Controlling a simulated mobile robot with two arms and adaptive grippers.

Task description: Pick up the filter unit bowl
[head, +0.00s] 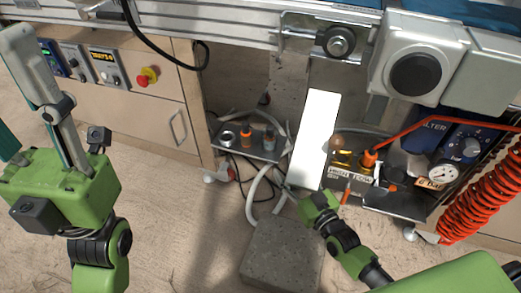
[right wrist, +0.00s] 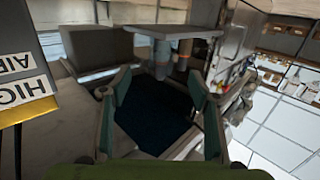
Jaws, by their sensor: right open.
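My left gripper (head: 22,95) is at the left edge, fingers apart, partly cut off.
A small shelf (head: 270,154) holds a ring and bottles. A coiled red hose (head: 480,200) hangs at far right. A grey block (head: 280,258) is on the floor. A control panel (head: 95,68) is at left.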

